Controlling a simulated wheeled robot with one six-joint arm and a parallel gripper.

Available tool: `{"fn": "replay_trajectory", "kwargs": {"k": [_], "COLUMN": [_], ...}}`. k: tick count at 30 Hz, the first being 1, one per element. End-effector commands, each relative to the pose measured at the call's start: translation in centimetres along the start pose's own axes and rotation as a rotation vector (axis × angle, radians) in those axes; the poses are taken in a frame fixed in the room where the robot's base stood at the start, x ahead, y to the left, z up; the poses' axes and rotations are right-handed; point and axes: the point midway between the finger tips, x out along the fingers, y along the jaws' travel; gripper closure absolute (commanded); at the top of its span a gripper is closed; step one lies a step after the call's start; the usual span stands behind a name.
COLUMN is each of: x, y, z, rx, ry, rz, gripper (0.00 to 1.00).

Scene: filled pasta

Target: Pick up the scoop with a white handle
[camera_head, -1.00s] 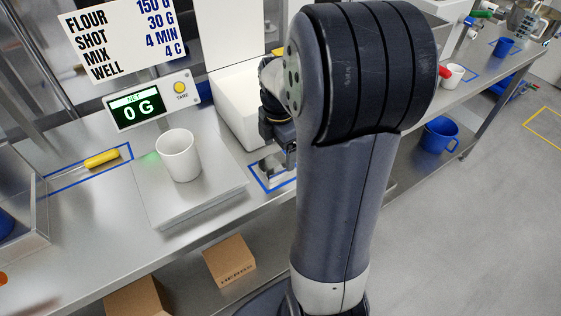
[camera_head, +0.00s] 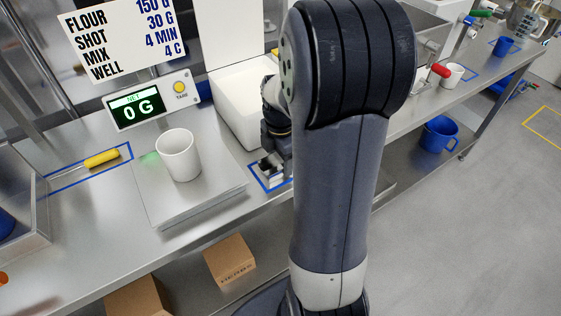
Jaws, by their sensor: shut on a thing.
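My gripper (camera_head: 274,166) is low over the blue-taped rectangle (camera_head: 258,180) on the steel bench, right of the scale. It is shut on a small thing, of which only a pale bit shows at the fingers. I take this to be the scoop with a white handle, but my arm and gripper hide most of it. I cannot tell whether it touches the bench. A yellow handle (camera_head: 101,158) lies in another blue-taped outline left of the scale.
A white cup (camera_head: 178,155) stands on the scale plate (camera_head: 215,190), whose display (camera_head: 140,107) reads 0 G. A white open bin (camera_head: 238,110) is close behind my gripper. A steel tray (camera_head: 25,245) is at left. Cardboard boxes (camera_head: 231,260) are below the bench.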

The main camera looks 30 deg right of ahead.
Motion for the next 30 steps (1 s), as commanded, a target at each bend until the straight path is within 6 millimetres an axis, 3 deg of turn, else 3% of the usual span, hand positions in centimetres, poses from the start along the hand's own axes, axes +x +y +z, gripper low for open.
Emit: {"fn": "replay_trajectory", "kwargs": {"k": [4,13,24,30], "x": [0.0,-0.8,-7.8,-9.8], "y": [0.0,0.1,0.1,0.0], "z": [0.0,0.0,0.0,0.0], "rx": [0.000,0.000,0.000,0.000], "ry": [0.000,-0.001,-0.002,-0.001], "rz": [0.001,0.003,0.005,0.002], "gripper": [0.67,0.67,0.67,0.67]}}
